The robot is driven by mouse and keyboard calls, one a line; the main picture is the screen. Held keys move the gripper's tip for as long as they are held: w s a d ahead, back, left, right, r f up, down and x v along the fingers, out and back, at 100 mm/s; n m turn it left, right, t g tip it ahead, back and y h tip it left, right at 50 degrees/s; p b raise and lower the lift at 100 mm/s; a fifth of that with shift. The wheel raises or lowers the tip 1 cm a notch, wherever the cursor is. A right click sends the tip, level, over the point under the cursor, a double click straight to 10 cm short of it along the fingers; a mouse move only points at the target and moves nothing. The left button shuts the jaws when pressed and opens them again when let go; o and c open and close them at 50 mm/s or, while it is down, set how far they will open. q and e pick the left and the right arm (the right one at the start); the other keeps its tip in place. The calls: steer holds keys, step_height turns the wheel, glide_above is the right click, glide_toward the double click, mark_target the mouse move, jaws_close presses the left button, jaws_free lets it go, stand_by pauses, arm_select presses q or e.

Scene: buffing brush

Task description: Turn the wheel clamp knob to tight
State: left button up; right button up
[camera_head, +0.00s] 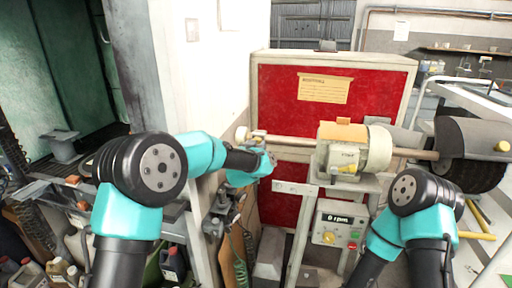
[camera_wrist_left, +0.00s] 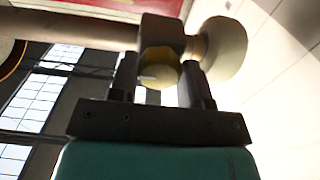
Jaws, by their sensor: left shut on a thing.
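The yellow clamp knob (camera_wrist_left: 160,74) sits under a dark block (camera_wrist_left: 162,32) on the shaft, between the two fingers of my left gripper (camera_wrist_left: 161,82). The fingers are shut on the knob. In the head view my left gripper (camera_head: 262,160) is at the left end of the long shaft (camera_head: 295,141), just below it. A cream wheel (camera_head: 241,133) is on the shaft's end; it also shows in the left wrist view (camera_wrist_left: 226,48). I cannot read the knob's setting. My right arm is at the lower right in the head view; its gripper is out of view.
The motor (camera_head: 352,149) stands on a metal frame right of my left gripper. A control box (camera_head: 340,226) below it reads 0 rpm. A red panel (camera_head: 382,88) is behind the shaft. A dark guard (camera_head: 470,140) covers the right end. Bottles (camera_head: 172,262) stand low at left.

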stand_by(0.3)
arm_select(q)
steer(key=o, duration=0.9)
steer(key=shift+s, duration=0.1)
steer(key=v, duration=1.7)
steer(key=shift+s+a, duration=0.1)
